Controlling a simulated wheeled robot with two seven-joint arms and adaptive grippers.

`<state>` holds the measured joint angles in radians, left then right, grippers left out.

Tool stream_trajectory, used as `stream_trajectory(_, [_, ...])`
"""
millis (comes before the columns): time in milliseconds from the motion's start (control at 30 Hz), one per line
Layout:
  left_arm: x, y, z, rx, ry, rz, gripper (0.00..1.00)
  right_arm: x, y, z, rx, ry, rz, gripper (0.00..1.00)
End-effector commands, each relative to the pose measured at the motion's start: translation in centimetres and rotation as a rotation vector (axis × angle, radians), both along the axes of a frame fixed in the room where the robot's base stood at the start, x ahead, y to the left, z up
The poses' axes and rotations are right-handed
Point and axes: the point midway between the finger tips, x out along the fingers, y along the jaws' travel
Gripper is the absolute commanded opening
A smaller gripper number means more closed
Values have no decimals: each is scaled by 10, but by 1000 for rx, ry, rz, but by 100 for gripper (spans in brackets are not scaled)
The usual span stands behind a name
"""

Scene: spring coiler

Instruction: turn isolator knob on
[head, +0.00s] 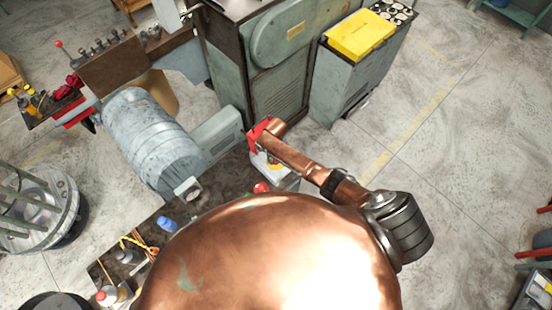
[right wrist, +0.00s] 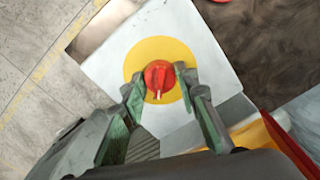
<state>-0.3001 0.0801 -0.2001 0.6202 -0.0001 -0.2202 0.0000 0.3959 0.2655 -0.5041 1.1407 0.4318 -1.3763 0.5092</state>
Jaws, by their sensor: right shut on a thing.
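The isolator knob (right wrist: 158,74) is red with a pale pointer mark, which points toward the bottom of the right wrist view. It sits on a round yellow plate (right wrist: 152,49) on a white box face (right wrist: 108,66). My right gripper (right wrist: 160,83) has one fingertip on each side of the knob and is shut on it. In the head view the pale isolator box (head: 284,181) stands below the end of my copper right arm, which hides the knob and most of the gripper. My left gripper is not in view.
A grey-green machine cabinet (head: 285,85) stands behind the box, with a grey motor (head: 150,140) to the left. A yellow bin (head: 360,35) tops a cabinet at upper right. A dark bench with bottles (head: 115,294) lies lower left. The concrete floor at right is mostly clear.

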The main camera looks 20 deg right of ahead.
Motion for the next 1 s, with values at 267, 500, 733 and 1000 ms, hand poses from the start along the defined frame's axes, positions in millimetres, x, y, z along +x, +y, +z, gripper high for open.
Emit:
stream_trajectory(267, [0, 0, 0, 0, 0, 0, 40, 1, 0, 1, 0, -2, 0, 44])
stream_trajectory(500, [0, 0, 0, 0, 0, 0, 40, 0, 0, 0, 0, -1, 1, 46])
stream_trajectory(733, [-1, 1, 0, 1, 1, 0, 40, 1, 1, 14, 2, -3, 2, 46])
stream_trajectory(1000, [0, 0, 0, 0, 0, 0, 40, 1, 0, 69, 2, -5, 2, 46])
